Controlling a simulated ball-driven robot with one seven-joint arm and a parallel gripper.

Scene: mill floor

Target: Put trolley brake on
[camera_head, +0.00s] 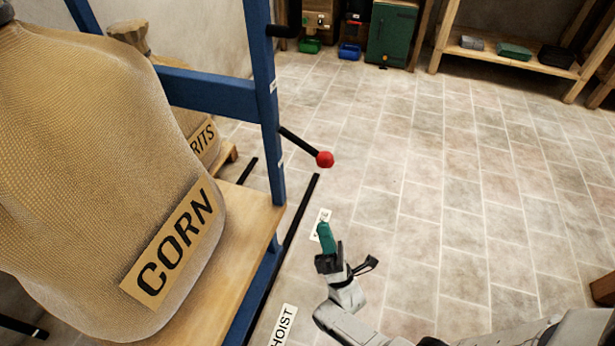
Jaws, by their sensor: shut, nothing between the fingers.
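A blue-framed trolley (266,85) with a wooden deck (243,226) stands at the left. A black lever (297,142) with a red ball knob (324,159) sticks out from its near upright, to the right and slanting down. No label naming it as the brake can be read. My gripper (326,236), with green fingers, is shut and empty. It shows below the red knob in the picture, apart from it, over the floor right of the trolley.
A sack marked CORN (172,243) stands on the deck, with another sack (204,142) behind. A HOIST label (283,326) shows at the bottom. A wooden shelf (512,60) and green cabinet (391,33) stand at the back.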

